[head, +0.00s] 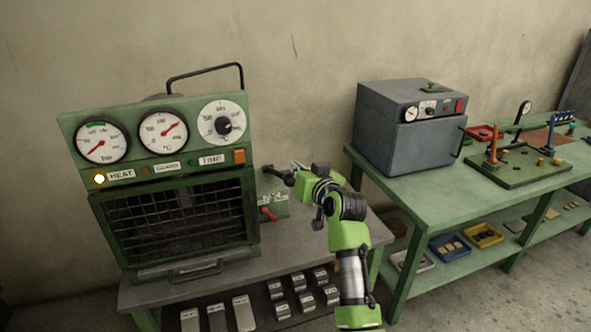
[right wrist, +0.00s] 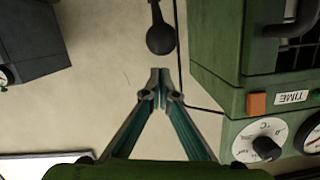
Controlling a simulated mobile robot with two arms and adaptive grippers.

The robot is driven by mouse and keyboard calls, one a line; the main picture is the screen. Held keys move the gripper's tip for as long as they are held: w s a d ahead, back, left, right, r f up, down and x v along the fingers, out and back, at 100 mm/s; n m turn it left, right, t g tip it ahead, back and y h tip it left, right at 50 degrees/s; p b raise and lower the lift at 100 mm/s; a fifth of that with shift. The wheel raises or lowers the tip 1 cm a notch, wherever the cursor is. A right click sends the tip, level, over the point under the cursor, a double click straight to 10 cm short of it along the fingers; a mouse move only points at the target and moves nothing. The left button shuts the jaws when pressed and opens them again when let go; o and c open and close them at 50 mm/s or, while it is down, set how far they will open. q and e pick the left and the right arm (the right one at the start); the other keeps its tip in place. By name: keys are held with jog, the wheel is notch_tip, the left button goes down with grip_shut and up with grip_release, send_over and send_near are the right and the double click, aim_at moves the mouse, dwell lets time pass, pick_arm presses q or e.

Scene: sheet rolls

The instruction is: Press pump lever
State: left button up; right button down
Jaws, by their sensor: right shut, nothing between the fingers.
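A dark lever with a rounded knob (head: 268,169) shows just right of the green oven in the head view. In the right wrist view the dark knob (right wrist: 161,39) hangs on a thin rod, straight beyond my fingertips, with a gap in the picture between them. My right gripper (head: 296,166) is beside the knob in the head view; its fingertips (right wrist: 160,84) are together and empty. A green box with a red handle (head: 269,214) stands below, partly behind my right arm. My left gripper is out of view.
The green oven (head: 252,210) with dials stands close on the left. A grey cabinet (head: 395,145) sits on the green table (head: 395,187) to the right. Several metal blocks (head: 305,303) lie below the oven's bench. The wall behind is bare.

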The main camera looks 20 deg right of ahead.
jog(key=shift+a+f, duration=0.15)
jog(key=shift+f, duration=0.5)
